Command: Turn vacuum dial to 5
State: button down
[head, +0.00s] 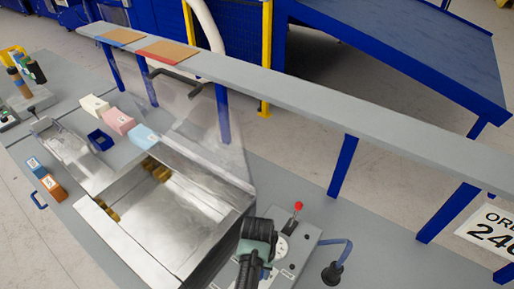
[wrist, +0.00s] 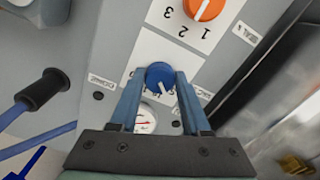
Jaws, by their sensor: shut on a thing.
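In the wrist view my gripper (wrist: 158,82) is shut on a blue dial (wrist: 160,72), with one finger on each side. The dial has a white pointer line, and the scale around it is largely hidden by the fingers. An orange dial (wrist: 204,8) with a white pointer and the numbers 1, 2 and 3 is above it. A round gauge (wrist: 145,119) with a red needle lies below, between the fingers. The dials sit on a grey control box, which also shows in the head view (head: 300,246), beside my arm; the blue dial is hidden there.
A red-knobbed lever (head: 298,206) stands on the control box. A black plug with a blue cable (head: 332,273) is to its right. An open metal chamber (head: 185,215) with a raised clear lid is to the left. Foam blocks (head: 118,121) lie farther back.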

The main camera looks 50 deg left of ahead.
jog(key=shift+w+r+n, duration=0.1)
jog(key=shift+n, duration=1)
jog(key=shift+c, duration=1.8)
grip_release()
notch_tip(320, 180, up, 13)
jog(key=b, duration=0.1)
jog(key=shift+b, duration=0.4)
